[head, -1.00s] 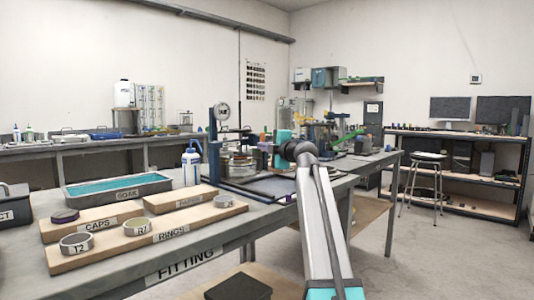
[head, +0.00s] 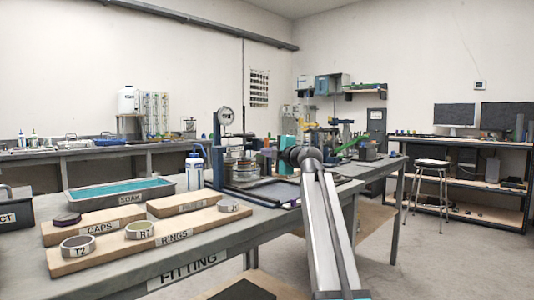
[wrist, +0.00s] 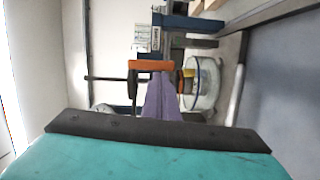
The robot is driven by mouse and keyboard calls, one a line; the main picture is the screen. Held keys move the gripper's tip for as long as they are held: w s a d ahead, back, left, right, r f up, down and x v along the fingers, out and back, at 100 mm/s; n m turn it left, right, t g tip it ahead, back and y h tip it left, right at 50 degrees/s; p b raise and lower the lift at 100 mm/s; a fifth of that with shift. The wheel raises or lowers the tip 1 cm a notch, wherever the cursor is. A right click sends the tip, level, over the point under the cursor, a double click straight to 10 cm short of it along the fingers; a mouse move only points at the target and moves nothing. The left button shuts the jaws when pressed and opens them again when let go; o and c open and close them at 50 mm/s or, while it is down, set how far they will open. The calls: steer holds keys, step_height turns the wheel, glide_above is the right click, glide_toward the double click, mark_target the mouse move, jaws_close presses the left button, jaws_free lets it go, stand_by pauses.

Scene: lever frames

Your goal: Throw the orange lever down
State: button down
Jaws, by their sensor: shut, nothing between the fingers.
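The orange lever (wrist: 150,65) shows in the wrist view as a short orange block, with a thin dark rod running out to its left. It sits beside a dark blue upright that carries a pale label. My gripper (wrist: 161,78) shows as narrow purple-grey fingers, closed together and empty. Their tips overlap the orange block in the picture; I cannot tell whether they touch it. In the head view the blue stand with a round dial (head: 225,116) stands on the bench, just left of my wrist. My arm hides the fingers there, and the lever is too small to make out surely.
Other tools stand on the bench behind my wrist. The floor at right is clear up to a stool (head: 432,162).

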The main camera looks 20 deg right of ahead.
steer(key=s+a+p, duration=0.2)
steer(key=s+p, duration=0.1)
steer(key=s, duration=0.8)
steer(key=shift+s, duration=0.25)
steer(key=shift+s, duration=0.1)
stand_by(0.7)
